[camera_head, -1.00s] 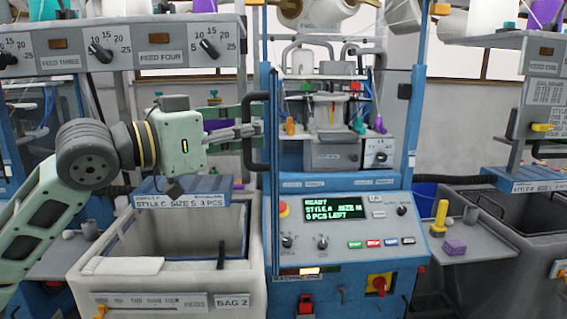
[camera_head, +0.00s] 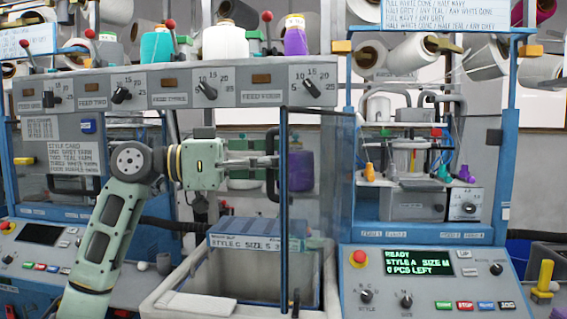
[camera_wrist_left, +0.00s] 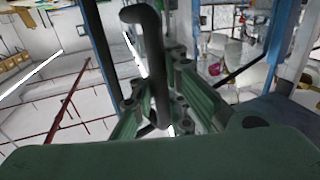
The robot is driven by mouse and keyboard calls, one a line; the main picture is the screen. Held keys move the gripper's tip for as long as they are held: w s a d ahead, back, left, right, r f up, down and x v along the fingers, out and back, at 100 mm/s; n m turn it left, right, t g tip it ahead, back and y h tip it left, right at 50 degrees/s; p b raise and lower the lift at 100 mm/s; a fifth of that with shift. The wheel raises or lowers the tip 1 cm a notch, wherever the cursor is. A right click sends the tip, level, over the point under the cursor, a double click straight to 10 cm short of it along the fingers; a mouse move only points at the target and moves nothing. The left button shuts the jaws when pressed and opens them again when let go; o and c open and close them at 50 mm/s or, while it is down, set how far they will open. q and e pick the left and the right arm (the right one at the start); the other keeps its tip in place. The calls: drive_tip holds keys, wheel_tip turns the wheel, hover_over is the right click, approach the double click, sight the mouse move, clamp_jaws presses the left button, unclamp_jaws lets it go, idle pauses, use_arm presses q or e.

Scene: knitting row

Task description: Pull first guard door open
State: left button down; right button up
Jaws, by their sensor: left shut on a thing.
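The guard door shows in the head view as a clear panel with a blue edge post (camera_head: 283,215), standing out at an angle from the right-hand machine's frame. Its black bar handle (camera_head: 272,178) is on the left side of that post. My left gripper (camera_head: 266,162) reaches in from the left and is shut on the handle. In the left wrist view the curved black handle (camera_wrist_left: 155,55) runs between the green fingers (camera_wrist_left: 158,112). The machine's working area (camera_head: 410,165) shows beside the door. My right gripper is not in view.
The control panel (camera_head: 430,272) is to the right. A shelf of feed dials (camera_head: 180,85) crosses above my arm. Another machine's panel (camera_head: 38,240) stands at the left.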

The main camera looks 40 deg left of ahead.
use_arm(q)
drive_tip(key=shift+d+f, duration=0.2)
drive_tip(key=shift+f, duration=0.05)
drive_tip(key=c, duration=2.3)
unclamp_jaws()
drive_tip(key=o, duration=0.5)
drive_tip(key=shift+s+a+r, duration=0.2)
drive_tip(key=shift+s+r, duration=0.05)
drive_tip(key=shift+s, duration=0.25)
drive_tip(key=shift+o, duration=0.2)
drive_tip(key=shift+w, duration=0.1)
drive_tip(key=shift+w, duration=0.1)
drive_tip(key=v, duration=1.2)
